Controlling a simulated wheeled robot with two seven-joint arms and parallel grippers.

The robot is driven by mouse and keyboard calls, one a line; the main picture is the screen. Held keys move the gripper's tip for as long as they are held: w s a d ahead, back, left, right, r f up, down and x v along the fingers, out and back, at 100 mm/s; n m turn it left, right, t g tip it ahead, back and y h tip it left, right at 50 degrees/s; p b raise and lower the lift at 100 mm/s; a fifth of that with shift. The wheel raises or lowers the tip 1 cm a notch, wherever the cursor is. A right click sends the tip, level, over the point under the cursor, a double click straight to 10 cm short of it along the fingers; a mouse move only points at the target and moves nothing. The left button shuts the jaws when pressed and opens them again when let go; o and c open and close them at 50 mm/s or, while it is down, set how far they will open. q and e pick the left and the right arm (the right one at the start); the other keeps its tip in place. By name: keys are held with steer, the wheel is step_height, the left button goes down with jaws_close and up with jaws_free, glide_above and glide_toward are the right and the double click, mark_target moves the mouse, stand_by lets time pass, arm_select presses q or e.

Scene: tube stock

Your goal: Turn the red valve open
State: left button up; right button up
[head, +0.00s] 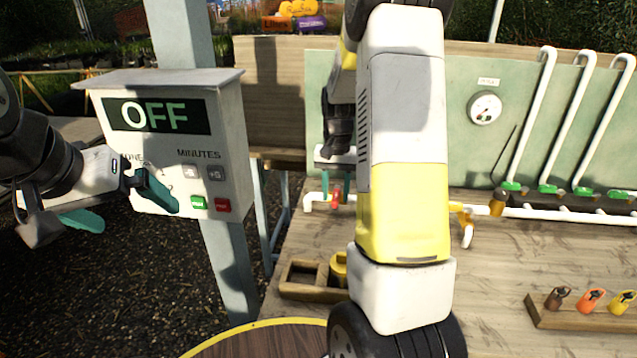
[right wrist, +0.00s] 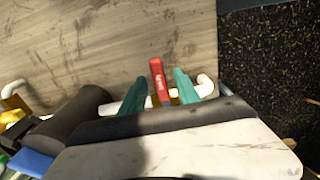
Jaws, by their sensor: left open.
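The red valve handle (head: 336,195) sits on a white pipe at the left end of the bench, below my right gripper (head: 335,172). In the right wrist view the red handle (right wrist: 159,80) stands between the two teal fingers of my right gripper (right wrist: 161,86). A gap shows on both sides of it, so the fingers look open around it. Whether they touch it lower down is hidden. My left gripper (head: 122,208) is open and empty in front of the grey control box.
The control box (head: 232,130) reads OFF and has green and red buttons. White pipes with green valves (head: 548,189) and a gauge (head: 484,107) are at the back right. A wooden tray (head: 290,290) and a rack (head: 570,318) with coloured tags are on the bench. My right arm hides the middle.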

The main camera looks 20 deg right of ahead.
jaws_close()
stand_by(1.4)
